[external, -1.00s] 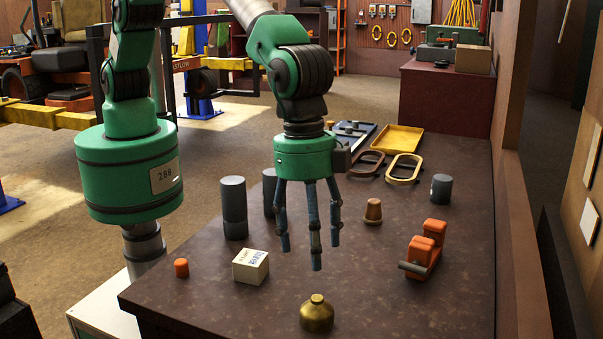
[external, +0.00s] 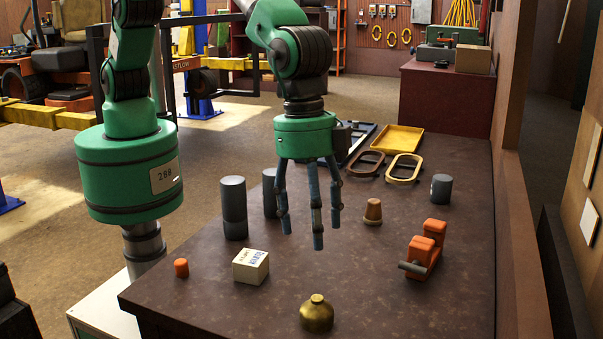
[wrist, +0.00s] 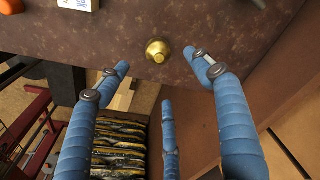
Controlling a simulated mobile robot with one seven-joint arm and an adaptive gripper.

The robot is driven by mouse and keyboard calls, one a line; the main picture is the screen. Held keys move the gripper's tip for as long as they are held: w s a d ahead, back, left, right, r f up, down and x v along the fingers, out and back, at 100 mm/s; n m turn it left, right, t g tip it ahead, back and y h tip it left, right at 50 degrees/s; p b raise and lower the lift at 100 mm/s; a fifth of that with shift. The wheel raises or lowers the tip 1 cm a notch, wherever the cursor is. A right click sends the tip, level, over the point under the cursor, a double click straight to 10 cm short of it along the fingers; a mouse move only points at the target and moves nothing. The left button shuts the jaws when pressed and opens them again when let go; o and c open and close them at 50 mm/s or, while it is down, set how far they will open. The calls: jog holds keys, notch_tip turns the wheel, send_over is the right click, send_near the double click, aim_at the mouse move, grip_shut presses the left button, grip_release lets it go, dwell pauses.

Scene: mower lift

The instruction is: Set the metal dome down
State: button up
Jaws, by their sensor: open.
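The brass metal dome (external: 316,314) sits upright on the brown table near its front edge, with a small knob on top. It also shows in the wrist view (wrist: 158,51), beyond the spread fingers and apart from them. My gripper (external: 312,220) hangs above the middle of the table, fingers pointing down, open and empty. In the wrist view my gripper (wrist: 165,90) shows three blue fingers spread apart with nothing between them.
A white labelled box (external: 250,267), an orange cap (external: 181,268) and dark cylinders (external: 233,208) stand to the left. An orange double block (external: 424,249) and a copper cup (external: 373,211) are to the right. Oval rings (external: 404,169) and a yellow tray (external: 396,141) lie behind.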

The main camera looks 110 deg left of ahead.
jog(key=s+a+r+n+t, duration=0.1)
jog(key=s+a+r, duration=0.5)
jog(key=a+r, duration=0.25)
jog(key=s+a+r+n, duration=0.1)
jog(key=s+a+r, duration=0.4)
jog(key=a+r, duration=0.3)
jog(key=s+a+r+n+t, duration=0.1)
jog(key=s+a+r, duration=0.5)
jog(key=r, duration=0.4)
jog(key=s+a+n, duration=0.1)
jog(key=s+a, duration=0.4)
jog(key=s, duration=0.5)
jog(key=s+a+r+n+t, duration=0.1)
jog(key=s+a, duration=0.3)
jog(key=s, duration=0.6)
jog(key=s+a+r+n+t, duration=0.1)
jog(key=s+a, duration=0.4)
jog(key=s, duration=0.5)
jog(key=shift+s+a+r+y, duration=0.2)
jog(key=shift+s+a+y, duration=0.1)
jog(key=shift+f+b, duration=0.95)
